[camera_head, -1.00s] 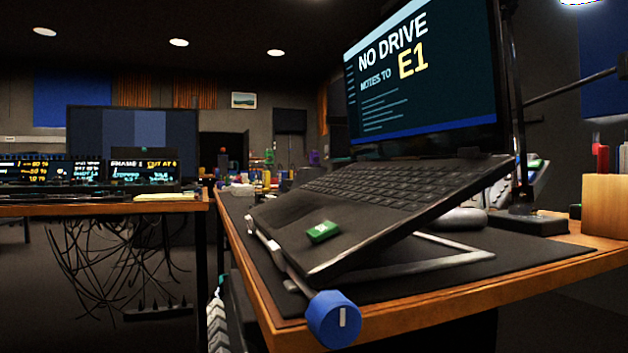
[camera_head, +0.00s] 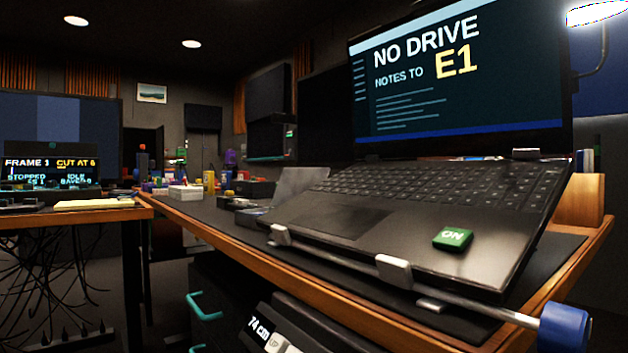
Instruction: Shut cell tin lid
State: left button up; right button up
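I cannot make out a cell tin or its lid for certain. Small items stand on the far part of the desk (camera_head: 170,205), too small to tell apart well. Among them are a white box (camera_head: 185,192) and a dark box (camera_head: 255,188). Neither of my grippers is in view.
A tilted laptop (camera_head: 390,215) on a stand with a blue knob (camera_head: 564,328) fills the near desk. A green "ON" block (camera_head: 453,238) lies on it. Drawers with teal handles (camera_head: 205,307) are below. Another desk (camera_head: 75,216) with hanging cables stands left.

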aim_at(293, 182)
jog(key=i+j+z, duration=0.2)
jog(key=j, duration=0.25)
jog(key=j+z, duration=0.25)
jog(key=j, duration=0.2)
jog(key=i+j+z, duration=0.2)
jog(key=j, duration=0.25)
jog(key=i+j+z, duration=0.15)
jog(key=j+z, duration=0.15)
jog(key=j, duration=0.4)
jog(key=j+z, duration=0.35)
jog(key=j, duration=0.3)
